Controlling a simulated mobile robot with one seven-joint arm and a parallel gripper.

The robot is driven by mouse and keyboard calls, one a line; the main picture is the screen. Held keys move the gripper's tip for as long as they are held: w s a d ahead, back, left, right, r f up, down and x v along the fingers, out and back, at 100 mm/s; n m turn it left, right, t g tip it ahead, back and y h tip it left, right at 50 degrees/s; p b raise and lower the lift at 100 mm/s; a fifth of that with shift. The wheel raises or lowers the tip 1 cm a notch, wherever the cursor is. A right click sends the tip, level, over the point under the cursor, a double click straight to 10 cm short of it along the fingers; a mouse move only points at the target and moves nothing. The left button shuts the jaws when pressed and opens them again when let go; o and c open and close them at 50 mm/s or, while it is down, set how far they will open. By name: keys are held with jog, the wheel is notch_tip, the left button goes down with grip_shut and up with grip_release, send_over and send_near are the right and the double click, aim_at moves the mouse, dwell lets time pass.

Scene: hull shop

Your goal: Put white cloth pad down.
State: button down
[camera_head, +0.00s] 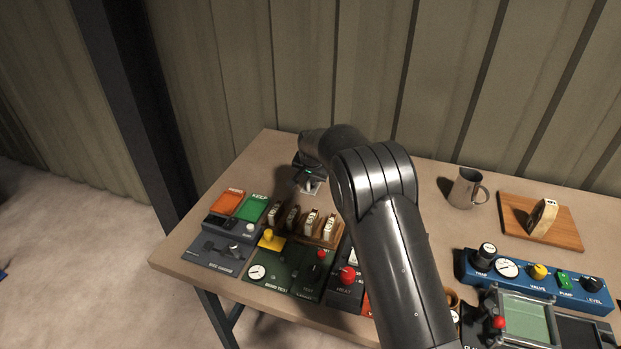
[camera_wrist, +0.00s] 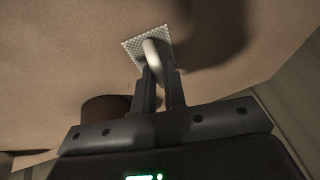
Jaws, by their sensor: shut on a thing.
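My gripper (camera_wrist: 160,82) is shut on a rounded white piece (camera_wrist: 152,50), which I take to be the white cloth pad. In the wrist view the piece stands out past the fingertips, in front of a small pale checkered square (camera_wrist: 132,45) over the tabletop. I cannot tell whether the square is part of the pad or whether they touch the table. In the head view my gripper (camera_head: 309,184) is low over the far left part of the table, with a little white showing at its tips; my arm hides the area to its right.
A blue panel (camera_head: 533,280) is at right. A metal mug (camera_head: 466,190) and a wooden board (camera_head: 565,228) stand at back right. A ribbed wall is behind.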

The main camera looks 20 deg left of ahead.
jog(key=c, duration=1.5)
grip_release()
jog(key=shift+r, duration=0.1)
jog(key=v, duration=1.2)
jog(key=shift+r, duration=0.1)
